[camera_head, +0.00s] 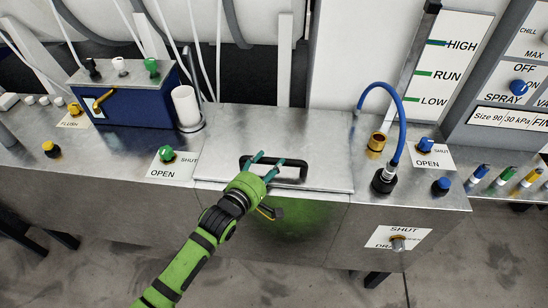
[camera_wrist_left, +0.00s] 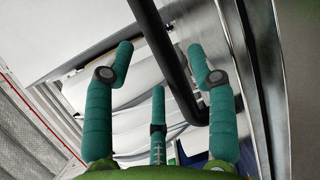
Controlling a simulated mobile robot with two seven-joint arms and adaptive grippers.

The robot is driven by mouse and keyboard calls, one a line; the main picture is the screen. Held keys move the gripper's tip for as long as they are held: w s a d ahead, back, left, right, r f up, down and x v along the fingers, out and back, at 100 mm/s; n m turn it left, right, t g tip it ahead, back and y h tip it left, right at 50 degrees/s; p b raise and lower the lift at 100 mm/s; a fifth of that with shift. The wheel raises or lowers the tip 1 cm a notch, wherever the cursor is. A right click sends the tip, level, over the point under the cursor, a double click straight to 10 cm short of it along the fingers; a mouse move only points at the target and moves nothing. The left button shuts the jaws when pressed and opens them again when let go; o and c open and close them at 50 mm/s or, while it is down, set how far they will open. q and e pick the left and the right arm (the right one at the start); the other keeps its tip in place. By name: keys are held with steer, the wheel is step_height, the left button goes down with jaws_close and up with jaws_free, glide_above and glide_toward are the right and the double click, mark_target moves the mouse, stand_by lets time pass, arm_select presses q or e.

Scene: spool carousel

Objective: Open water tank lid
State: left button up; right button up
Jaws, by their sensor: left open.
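The water tank lid (camera_head: 328,152) is a flat steel plate in the middle of the steel bench. It looks closed, level with the bench top. Its black bar handle (camera_head: 295,180) is near the front edge. My left gripper (camera_head: 270,161) is at the handle with its teal fingers spread open. In the left wrist view, the black handle (camera_wrist_left: 165,50) runs between the fingers of my open left gripper (camera_wrist_left: 160,52). I cannot tell whether any finger touches it. My right gripper is out of view.
A knob with an OPEN/SHUT plate (camera_head: 167,154) is left of the lid. A blue hose (camera_head: 403,125) arches from a black fitting at the right, beside a brass cup (camera_head: 376,145). A white cylinder (camera_head: 186,107) and blue box (camera_head: 130,100) stand at the back left.

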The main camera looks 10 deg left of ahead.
mark_target(273, 161)
arm_select(q)
steer(key=x, duration=0.2)
steer(key=shift+w+d+f, duration=0.15)
steer(key=shift+w, duration=0.1)
steer(key=shift+w+d+f, duration=0.1)
steer(key=shift+w+d, duration=0.15)
steer(key=shift+w, duration=0.15)
steer(key=shift+s+a, duration=0.1)
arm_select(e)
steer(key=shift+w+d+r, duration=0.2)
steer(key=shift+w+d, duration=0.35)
arm_select(q)
jaws_close()
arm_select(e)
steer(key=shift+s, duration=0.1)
